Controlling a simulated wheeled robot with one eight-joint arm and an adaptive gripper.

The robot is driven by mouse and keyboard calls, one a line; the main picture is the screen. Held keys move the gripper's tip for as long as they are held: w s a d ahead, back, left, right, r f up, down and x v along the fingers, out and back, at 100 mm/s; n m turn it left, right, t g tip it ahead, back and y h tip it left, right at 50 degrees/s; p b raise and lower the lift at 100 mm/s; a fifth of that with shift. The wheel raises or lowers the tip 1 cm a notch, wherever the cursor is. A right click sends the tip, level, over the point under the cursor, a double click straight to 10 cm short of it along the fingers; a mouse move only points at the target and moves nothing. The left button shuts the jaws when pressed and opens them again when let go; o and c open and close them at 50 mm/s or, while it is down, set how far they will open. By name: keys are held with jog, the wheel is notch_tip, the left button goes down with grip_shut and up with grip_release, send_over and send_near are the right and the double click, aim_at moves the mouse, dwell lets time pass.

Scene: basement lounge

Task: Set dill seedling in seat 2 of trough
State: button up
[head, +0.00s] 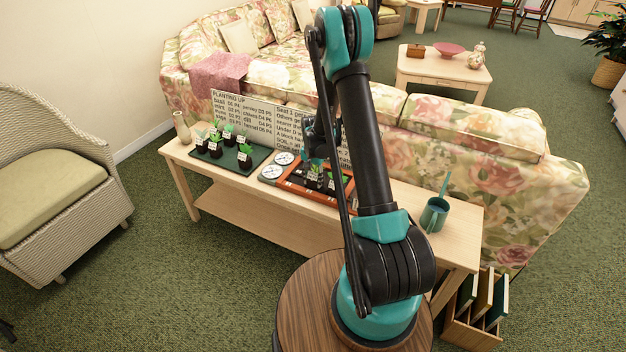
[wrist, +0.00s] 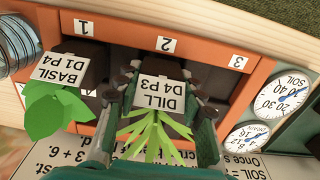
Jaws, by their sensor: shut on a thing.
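The dill seedling (wrist: 158,135), a dark pot with feathery green leaves and a label reading "DILL D4 P3", is between the fingers of my gripper (wrist: 165,98). The gripper is shut on it. In the wrist view the pot lines up with seat 2 of the orange-brown trough (wrist: 120,29). I cannot tell whether it touches the seat floor. The basil seedling (wrist: 60,108), labelled "BASIL D1 P4", stands in seat 1. Seat 3 at the right looks empty. In the head view my gripper (head: 317,165) is over the trough (head: 293,192), partly hidden by my arm.
Two dials (wrist: 281,97) stand beside the trough. A dark green tray (head: 225,161) with several seedlings is at the table's left. A written board (head: 250,113) stands behind.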

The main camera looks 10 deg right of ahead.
aim_at(313, 179)
jog(key=shift+f, duration=0.4)
jog(key=o, duration=1.2)
jog(key=shift+c, duration=0.2)
notch_tip(313, 179, up, 13)
jog(key=s+d+r+n+t, duration=0.25)
jog(key=s+r, duration=0.65)
jog(key=s, duration=0.5)
jog(key=s+d+n+t, duration=0.1)
jog(key=s+n, duration=0.3)
jog(key=s, duration=1.2)
jog(key=shift+s+d+f+n+t, duration=0.25)
jog(key=shift+d+f+n+t, duration=0.1)
jog(key=shift+f, duration=0.1)
